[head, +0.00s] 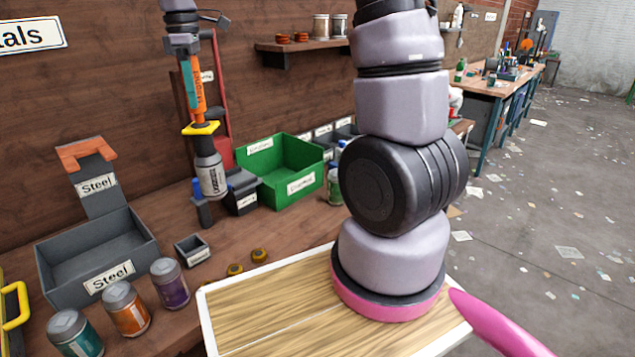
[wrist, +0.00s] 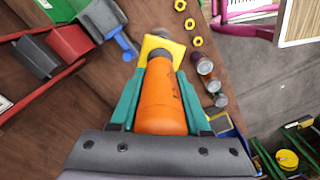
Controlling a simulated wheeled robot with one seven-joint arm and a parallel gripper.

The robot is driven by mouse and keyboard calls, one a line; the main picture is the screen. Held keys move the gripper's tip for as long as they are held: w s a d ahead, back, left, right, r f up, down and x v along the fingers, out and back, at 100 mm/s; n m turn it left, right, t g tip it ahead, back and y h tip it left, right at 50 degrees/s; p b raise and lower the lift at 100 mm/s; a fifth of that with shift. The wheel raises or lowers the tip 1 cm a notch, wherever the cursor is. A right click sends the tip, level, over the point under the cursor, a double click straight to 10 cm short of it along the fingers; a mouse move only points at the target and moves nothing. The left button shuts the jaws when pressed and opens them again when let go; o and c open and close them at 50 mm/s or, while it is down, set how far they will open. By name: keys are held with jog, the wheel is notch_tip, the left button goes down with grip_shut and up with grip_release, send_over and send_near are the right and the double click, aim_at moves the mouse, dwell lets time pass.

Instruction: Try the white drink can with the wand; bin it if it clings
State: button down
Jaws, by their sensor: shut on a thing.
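My gripper (head: 193,88) is shut on an orange wand (head: 198,100) with a yellow plate (head: 201,128) near its lower end. The wand points down, and my teal fingers also clasp it in the wrist view (wrist: 161,100). The white drink can (head: 210,176) is directly under the wand's end in the head view, slightly tilted, and looks to hang from it above the bench. In the wrist view the yellow plate hides most of the can. A grey bin (head: 62,262) labelled Steel stands at the left.
Purple (head: 170,284), orange (head: 126,308) and teal (head: 75,334) cans stand at the front left. A small grey box (head: 192,250) and yellow rings (head: 258,255) lie on the bench.

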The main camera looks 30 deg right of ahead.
jog(key=a, duration=1.4)
jog(key=shift+s+a, duration=0.2)
jog(key=a, duration=0.8)
jog(key=shift+a, duration=0.35)
jog(key=shift+s, duration=0.1)
notch_tip(320, 180, down, 7)
jog(key=shift+w+a, duration=0.2)
jog(key=shift+w, duration=0.25)
dwell(0.9)
jog(key=shift+w, duration=0.1)
